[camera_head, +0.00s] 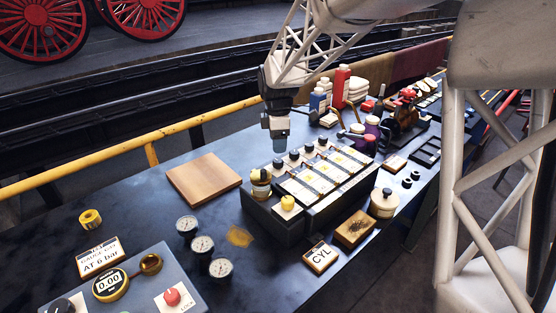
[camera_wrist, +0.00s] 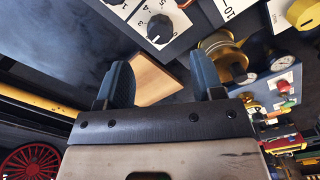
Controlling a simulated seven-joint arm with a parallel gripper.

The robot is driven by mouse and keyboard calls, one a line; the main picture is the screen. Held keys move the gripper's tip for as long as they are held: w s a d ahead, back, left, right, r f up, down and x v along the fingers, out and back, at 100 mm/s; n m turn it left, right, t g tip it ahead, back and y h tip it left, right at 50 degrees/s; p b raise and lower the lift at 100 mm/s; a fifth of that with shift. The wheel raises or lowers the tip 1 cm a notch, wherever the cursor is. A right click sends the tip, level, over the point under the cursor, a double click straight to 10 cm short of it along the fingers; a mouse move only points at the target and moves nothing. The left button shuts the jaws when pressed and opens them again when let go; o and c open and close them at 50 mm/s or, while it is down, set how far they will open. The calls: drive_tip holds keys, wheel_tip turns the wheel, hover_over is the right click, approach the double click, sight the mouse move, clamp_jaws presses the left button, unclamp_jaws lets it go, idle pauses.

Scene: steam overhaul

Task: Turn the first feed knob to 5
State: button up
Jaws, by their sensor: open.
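A row of black feed knobs runs along the far side of a dark box (camera_head: 285,228) with white, yellow-marked plates. One black knob (camera_head: 278,163) stands just below my gripper (camera_head: 280,138), which hangs above the box's far left end. In the wrist view a black knob (camera_wrist: 159,28) with a white pointer line sits on a white numbered dial plate, and part of another shows at the top edge. My gripper (camera_wrist: 163,82) is open and empty, its two dark fingers apart and clear of the knob. I cannot tell which knob is the first or its exact reading.
A yellow knob (camera_head: 288,204) and a brass fitting (camera_head: 261,186) stand at the box's near left end. A wooden board (camera_head: 204,180) lies left of it. Bottles (camera_head: 318,99) stand behind.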

sight(278, 160)
drive_tip(key=shift+f, duration=3.6)
drive_tip(key=shift+c, duration=0.2)
drive_tip(key=c, duration=0.9)
